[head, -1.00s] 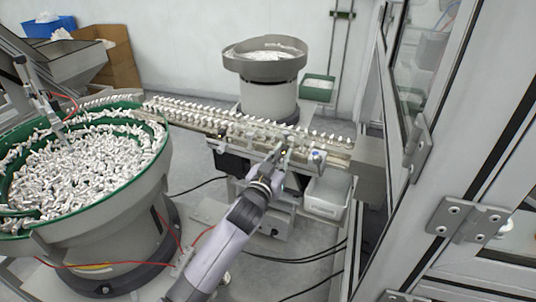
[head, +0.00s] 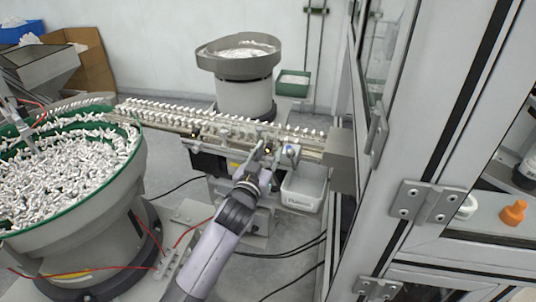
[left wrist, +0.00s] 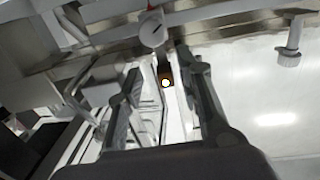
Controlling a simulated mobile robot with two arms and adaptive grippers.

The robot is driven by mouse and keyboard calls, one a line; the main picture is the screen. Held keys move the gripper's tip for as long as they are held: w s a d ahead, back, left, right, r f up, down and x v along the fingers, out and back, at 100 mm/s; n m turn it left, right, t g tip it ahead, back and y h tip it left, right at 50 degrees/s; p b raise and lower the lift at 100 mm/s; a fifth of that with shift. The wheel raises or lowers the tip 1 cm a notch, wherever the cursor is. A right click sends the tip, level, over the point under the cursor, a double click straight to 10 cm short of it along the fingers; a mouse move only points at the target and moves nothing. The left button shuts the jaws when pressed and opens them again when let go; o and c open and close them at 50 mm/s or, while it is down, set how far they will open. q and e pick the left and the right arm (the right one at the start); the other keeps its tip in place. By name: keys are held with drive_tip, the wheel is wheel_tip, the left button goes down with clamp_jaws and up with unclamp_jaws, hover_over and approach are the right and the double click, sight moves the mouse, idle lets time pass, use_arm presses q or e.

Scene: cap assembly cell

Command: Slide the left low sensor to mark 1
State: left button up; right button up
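A small dark sensor with a glowing yellow-white light (left wrist: 165,83) shows between my fingers in the left wrist view. My left gripper (left wrist: 158,62) is open, with one finger on each side of the sensor; I cannot tell whether either finger touches it. In the head view my left gripper (head: 262,153) is at the front side of the feed rail (head: 225,128), near its right end. The gripper partly hides the sensor there. Another small yellow light (head: 194,135) shows farther left along the rail's front. I cannot read any position marks. My right gripper is out of view.
A large green-rimmed bowl feeder (head: 95,190) stands left, and a metal cabinet frame (head: 400,150) stands close on the right.

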use_arm(q)
drive_tip(key=v, duration=1.2)
drive_tip(key=shift+f, duration=0.1)
